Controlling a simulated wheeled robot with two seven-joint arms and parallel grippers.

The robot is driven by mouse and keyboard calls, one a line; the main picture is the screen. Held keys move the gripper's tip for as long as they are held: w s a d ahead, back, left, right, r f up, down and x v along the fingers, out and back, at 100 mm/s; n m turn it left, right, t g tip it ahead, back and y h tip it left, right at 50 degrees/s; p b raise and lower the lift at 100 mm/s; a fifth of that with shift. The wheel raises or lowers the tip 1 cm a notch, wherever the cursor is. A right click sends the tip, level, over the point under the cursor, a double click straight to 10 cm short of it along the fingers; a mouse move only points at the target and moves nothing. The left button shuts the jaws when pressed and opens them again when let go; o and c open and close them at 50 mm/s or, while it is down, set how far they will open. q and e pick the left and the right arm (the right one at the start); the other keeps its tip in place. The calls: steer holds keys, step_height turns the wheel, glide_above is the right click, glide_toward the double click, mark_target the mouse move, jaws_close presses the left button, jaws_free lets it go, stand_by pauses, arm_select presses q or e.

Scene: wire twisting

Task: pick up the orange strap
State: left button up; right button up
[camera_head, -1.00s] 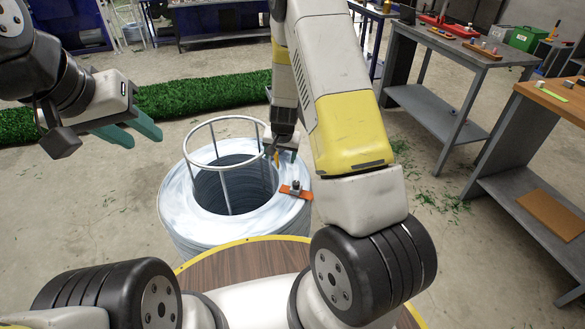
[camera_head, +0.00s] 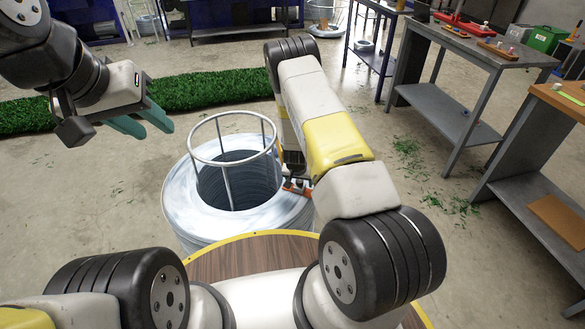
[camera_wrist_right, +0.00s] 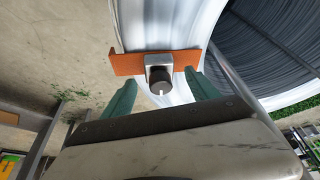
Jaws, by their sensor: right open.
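The orange strap (camera_wrist_right: 128,65) lies across the pale rim of the wire coil (camera_head: 180,201) and carries a small metal block with a dark round knob (camera_wrist_right: 160,77). In the head view, only a bit of the strap (camera_head: 297,188) shows beside my right arm. My right gripper (camera_wrist_right: 161,92) is open, its teal fingers on either side of the knob and just short of the strap; I cannot tell whether they touch it. My left gripper (camera_head: 142,122) hangs in the air at the left, its teal fingers apart and empty.
A metal wire cage (camera_head: 225,170) rises from the coil's centre, close to my right wrist. A green grass roll (camera_head: 200,90) lies behind. Grey workbenches (camera_head: 470,65) stand at the right. The floor at the left is clear.

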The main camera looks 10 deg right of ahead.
steer(key=shift+w+f, duration=0.1)
steer(key=shift+f, duration=0.25)
jaws_close()
steer(key=shift+r, duration=0.15)
